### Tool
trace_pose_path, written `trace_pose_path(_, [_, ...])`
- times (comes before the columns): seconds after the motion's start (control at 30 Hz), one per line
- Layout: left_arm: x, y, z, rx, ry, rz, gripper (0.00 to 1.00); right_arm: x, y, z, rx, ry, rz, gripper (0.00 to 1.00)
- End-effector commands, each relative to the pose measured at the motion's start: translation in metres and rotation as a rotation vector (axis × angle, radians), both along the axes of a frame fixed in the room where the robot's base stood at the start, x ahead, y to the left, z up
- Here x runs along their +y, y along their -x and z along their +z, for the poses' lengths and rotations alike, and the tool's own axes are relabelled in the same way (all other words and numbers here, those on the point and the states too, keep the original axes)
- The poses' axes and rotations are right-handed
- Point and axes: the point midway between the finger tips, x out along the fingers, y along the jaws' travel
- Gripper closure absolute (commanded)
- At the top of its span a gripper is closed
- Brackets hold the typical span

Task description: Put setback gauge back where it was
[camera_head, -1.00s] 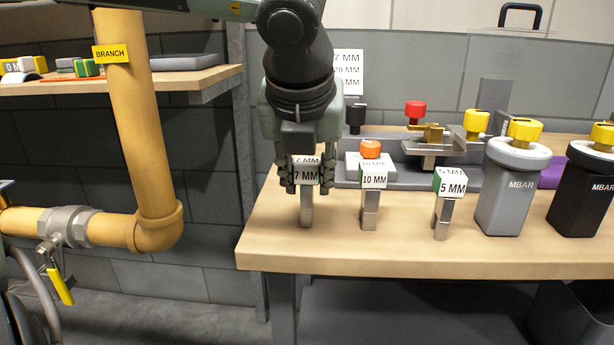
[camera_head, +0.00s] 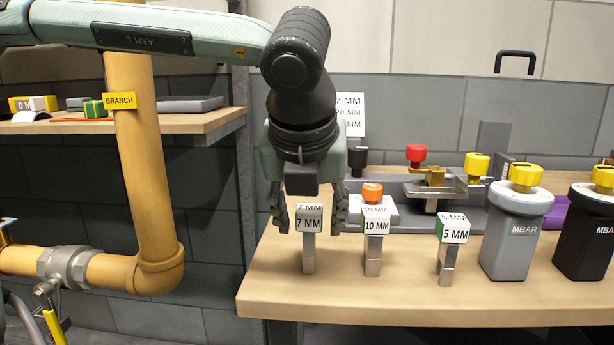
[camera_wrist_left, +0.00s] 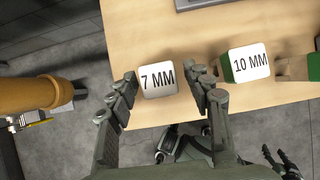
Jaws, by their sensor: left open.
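The 7 MM setback gauge (camera_head: 309,240), a metal stem with a white-labelled block on top, stands upright on the bench near its left end. My left gripper (camera_head: 308,218) is open around and above it, with a finger on either side. In the left wrist view the 7 MM block (camera_wrist_left: 158,79) sits between the open fingers of my left gripper (camera_wrist_left: 163,97), with gaps on both sides. The 10 MM gauge (camera_head: 375,240) and the 5 MM gauge (camera_head: 448,250) stand upright to its right.
Grey MBAR (camera_head: 515,235) and black MBAR (camera_head: 585,235) devices stand at the right of the bench (camera_head: 400,298). A fixture with red and yellow knobs (camera_head: 435,190) is behind the gauges. A yellow BRANCH pipe (camera_head: 140,180) stands left of the bench.

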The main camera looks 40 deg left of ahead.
Motion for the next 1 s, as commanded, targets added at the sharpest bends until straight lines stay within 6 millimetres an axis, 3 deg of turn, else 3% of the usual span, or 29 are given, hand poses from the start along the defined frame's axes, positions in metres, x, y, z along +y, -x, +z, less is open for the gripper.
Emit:
trace_pose_path(0.2, [-0.014, 0.021, 0.047, -0.01, -0.003, -0.001, 0.5, 0.0, 0.0, 0.0, -0.002, 0.0, 0.0, 0.51])
trace_pose_path(0.43, [-0.024, 0.039, 0.082, -0.005, -0.003, 0.0, 0.5, 0.001, -0.001, -0.002, -0.001, -0.001, 0.0, 0.51])
trace_pose_path(0.63, [-0.028, 0.046, 0.094, -0.001, -0.001, -0.001, 0.5, 0.0, -0.001, -0.003, -0.001, -0.002, 0.001, 0.51])
trace_pose_path(1.0, [-0.028, 0.046, 0.095, -0.001, -0.002, -0.002, 0.5, 0.001, -0.001, -0.003, -0.001, -0.002, 0.001, 0.51])
